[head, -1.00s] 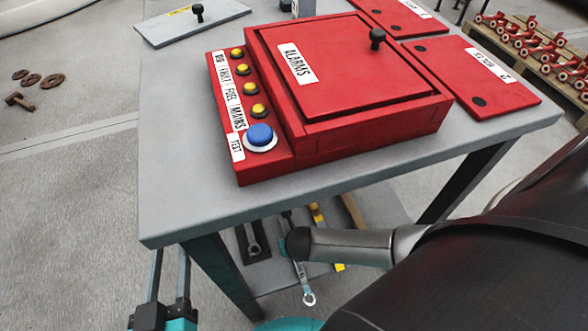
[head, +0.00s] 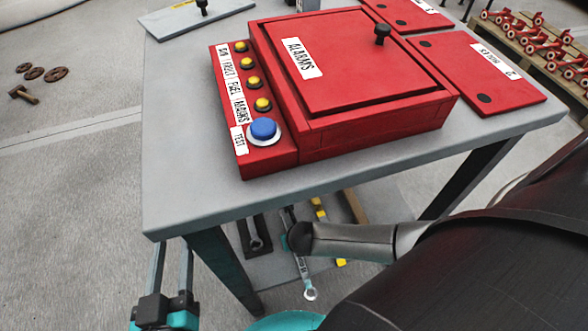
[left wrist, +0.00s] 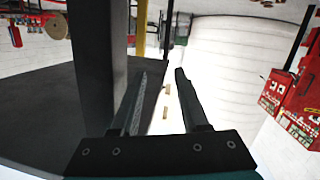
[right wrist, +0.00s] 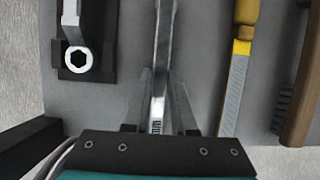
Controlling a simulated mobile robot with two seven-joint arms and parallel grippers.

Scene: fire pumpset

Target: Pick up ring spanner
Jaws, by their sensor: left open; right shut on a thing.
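A long silver ring spanner (head: 303,274) shows in the head view below the table's front edge, its ring end toward me. In the right wrist view its shank (right wrist: 160,60) runs between the fingers of my right gripper (right wrist: 160,85), which is shut on it. In the head view my right arm hides most of that gripper. My left gripper (head: 172,249) is open and empty, left of the table's front leg; its spread fingers also show in the left wrist view (left wrist: 162,74).
On the lower shelf (right wrist: 205,60) lie a black holder (right wrist: 103,50) with another spanner, a yellow-handled file (right wrist: 236,80) and a wooden-handled brush (right wrist: 300,90). Above is the grey table (head: 190,190) with a red alarm box (head: 350,70). The table leg (head: 222,268) stands close to my left gripper.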

